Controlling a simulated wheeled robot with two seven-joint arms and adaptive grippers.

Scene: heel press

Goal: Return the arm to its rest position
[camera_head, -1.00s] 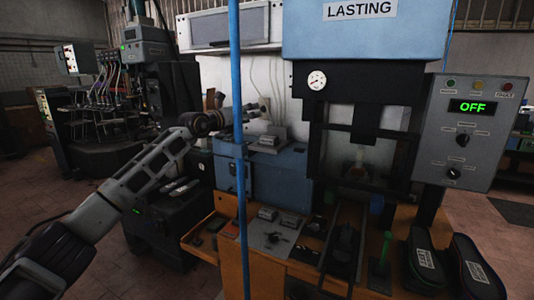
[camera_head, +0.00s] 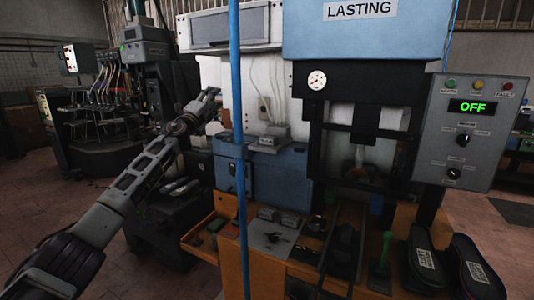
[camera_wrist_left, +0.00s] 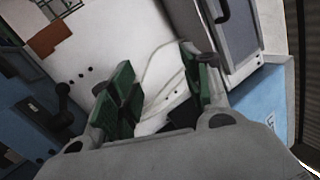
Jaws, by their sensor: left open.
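My left arm (camera_head: 140,185) reaches in from the lower left of the head view. Its left gripper (camera_head: 208,97) is at the arm's upper end, left of the blue pole and in front of the white wall panel. In the left wrist view the two green-padded fingers (camera_wrist_left: 158,95) stand apart with nothing between them. The white panel and the grey box show beyond the fingers. The lasting press (camera_head: 366,30) stands at the right of the head view, apart from my gripper. My right gripper does not show in either view.
A vertical blue pole (camera_head: 238,150) stands just right of my left arm. A blue cabinet (camera_head: 275,170) and an orange workbench (camera_head: 265,275) with small parts are beyond it. The control panel (camera_head: 470,130) reads OFF. Two dark soles (camera_head: 424,262) rest at the right. Floor is open at the lower left.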

